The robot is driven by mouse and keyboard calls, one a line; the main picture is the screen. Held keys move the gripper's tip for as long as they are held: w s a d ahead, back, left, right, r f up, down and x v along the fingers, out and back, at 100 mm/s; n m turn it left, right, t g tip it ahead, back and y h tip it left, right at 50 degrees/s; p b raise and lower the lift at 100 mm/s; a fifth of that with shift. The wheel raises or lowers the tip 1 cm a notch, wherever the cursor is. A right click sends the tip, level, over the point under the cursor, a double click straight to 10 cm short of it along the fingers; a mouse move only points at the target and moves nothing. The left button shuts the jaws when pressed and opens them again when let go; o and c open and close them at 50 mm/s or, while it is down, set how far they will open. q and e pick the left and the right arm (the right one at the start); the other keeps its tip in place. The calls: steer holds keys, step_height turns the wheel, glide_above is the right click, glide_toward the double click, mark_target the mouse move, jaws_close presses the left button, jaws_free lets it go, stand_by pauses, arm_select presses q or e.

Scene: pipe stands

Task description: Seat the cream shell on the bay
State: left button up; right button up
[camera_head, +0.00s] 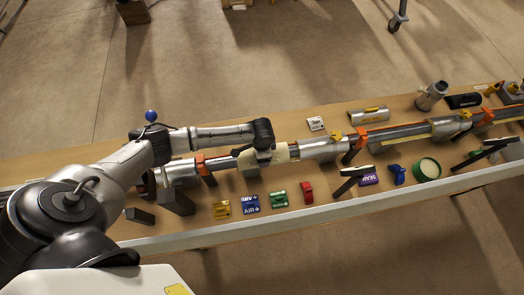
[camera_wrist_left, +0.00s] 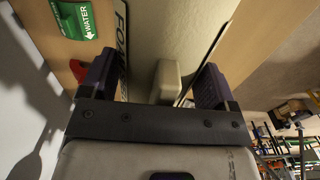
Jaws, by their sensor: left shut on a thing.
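The cream shell (camera_head: 280,155) is at the pipe run in the head view, between the left orange clamp (camera_head: 201,164) and a silver pipe section (camera_head: 322,148). My left gripper (camera_head: 264,158) is over it from above. In the left wrist view, the gripper's dark fingers (camera_wrist_left: 155,82) are on both sides of a cream tab (camera_wrist_left: 168,78) on the shell, and the shell's broad pale surface (camera_wrist_left: 165,28) lies beyond. The gripper is shut on the shell. The arm hides part of the shell and the bay under it, so I cannot tell whether it touches the pipe. My right gripper is not in view.
Gold (camera_head: 222,209), blue (camera_head: 250,203) and green (camera_head: 279,199) labels and a red clip (camera_head: 307,192) lie along the table's front. Dark stands (camera_head: 176,199) hold the pipe. A loose silver shell (camera_head: 369,115) lies behind it. A green-rimmed round container (camera_head: 427,169) stands farther right.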

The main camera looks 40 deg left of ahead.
arm_select(q)
steer(key=o, duration=0.8)
steer(key=shift+f, duration=0.1)
step_height(320, 180, up, 14)
steer(key=shift+f, duration=0.1)
steer(key=shift+d, duration=0.1)
stand_by(0.5)
steer(key=s+d+r+t+h+p, duration=0.2)
steer(key=s+d+r+p, duration=0.2)
steer(key=s+d+p, duration=0.55)
steer(key=s+a+r+n+p, duration=0.1)
steer(key=s+r, duration=0.2)
steer(key=s, duration=0.1)
steer(key=s+r+n+t+y+p, duration=0.1)
steer(key=s+r+n+p, duration=0.1)
steer(key=s, duration=0.3)
steer(key=s+a+r+n+p, duration=0.1)
steer(key=s+r+n, duration=0.1)
steer(key=s, duration=0.3)
steer(key=shift+s+a+r+t+y, duration=0.15)
steer(key=shift+a+r+y, duration=0.05)
steer(key=shift+r, duration=0.25)
steer(key=shift+s+a+r+t+y, duration=0.1)
steer(key=shift+a+r+t+y, duration=0.1)
steer(key=shift+r, duration=0.25)
